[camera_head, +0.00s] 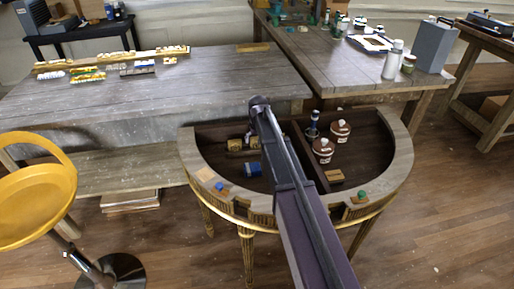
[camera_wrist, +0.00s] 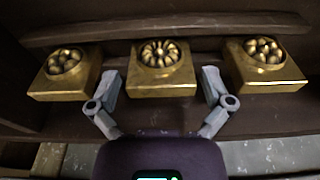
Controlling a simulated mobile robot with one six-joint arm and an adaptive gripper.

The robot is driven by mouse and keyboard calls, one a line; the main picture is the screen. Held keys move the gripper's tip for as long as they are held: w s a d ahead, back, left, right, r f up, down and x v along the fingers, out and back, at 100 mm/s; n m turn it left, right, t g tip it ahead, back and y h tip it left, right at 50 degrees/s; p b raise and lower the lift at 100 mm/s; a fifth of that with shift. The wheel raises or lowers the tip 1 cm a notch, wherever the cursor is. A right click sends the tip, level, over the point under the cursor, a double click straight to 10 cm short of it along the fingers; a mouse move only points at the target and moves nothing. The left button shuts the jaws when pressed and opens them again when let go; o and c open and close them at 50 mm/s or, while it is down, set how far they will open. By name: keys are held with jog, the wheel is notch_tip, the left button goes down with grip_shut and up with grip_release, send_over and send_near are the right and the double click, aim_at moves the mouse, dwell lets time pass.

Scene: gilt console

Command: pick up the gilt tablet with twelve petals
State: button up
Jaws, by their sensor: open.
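Three square gilt tablets lie in a row in the wrist view, each with a raised rosette. The middle tablet (camera_wrist: 162,88) has many narrow petals in a ring, the finest rosette of the three; I cannot count them exactly. The left tablet (camera_wrist: 65,88) and the right tablet (camera_wrist: 268,75) have fewer, rounder petals. My gripper (camera_wrist: 161,80) is open, with one finger on each side of the middle tablet's near part and nothing held. In the head view, gilt tablets (camera_head: 235,145) show small in the console's left compartment, partly hidden by my arm.
The half-round console (camera_head: 402,155) has a divider (camera_head: 308,160) down its middle. A blue object (camera_head: 253,169) lies near the tablets. Two lidded jars (camera_head: 323,151) and a blue bottle (camera_head: 313,124) stand in the right compartment. A yellow stool (camera_head: 30,200) stands left.

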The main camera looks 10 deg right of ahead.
jog(key=shift+f+b, duration=0.3)
jog(key=shift+f, duration=0.25)
jog(key=shift+c, duration=0.2)
jog(key=c, duration=0.8)
